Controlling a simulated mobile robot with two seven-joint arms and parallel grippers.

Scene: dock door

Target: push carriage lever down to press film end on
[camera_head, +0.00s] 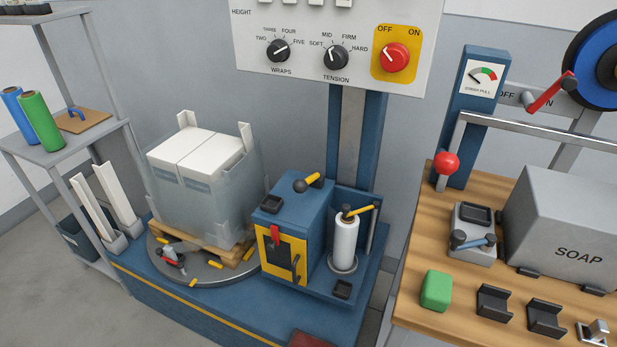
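The blue film carriage (322,202) stands at the middle of the machine base, in front of the mast. A yellow lever with a dark knob (307,183) lies on top of its housing. A second yellow handle (358,210) sits above the white film roll (345,243); I cannot tell which is the carriage lever. The housing front has a yellow-framed dark panel with a red tab (275,235). The load of white boxes (197,153), with translucent film around its sides, stands on a wooden pallet; no loose film end can be made out. Neither gripper is in view.
The turntable (205,273) bears the pallet and a red-and-grey clamp (172,257). The control panel (345,45) hangs above. A wooden bench (425,255) at right holds a grey SOAP box (565,225) and a green block (436,290). Shelves stand at left.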

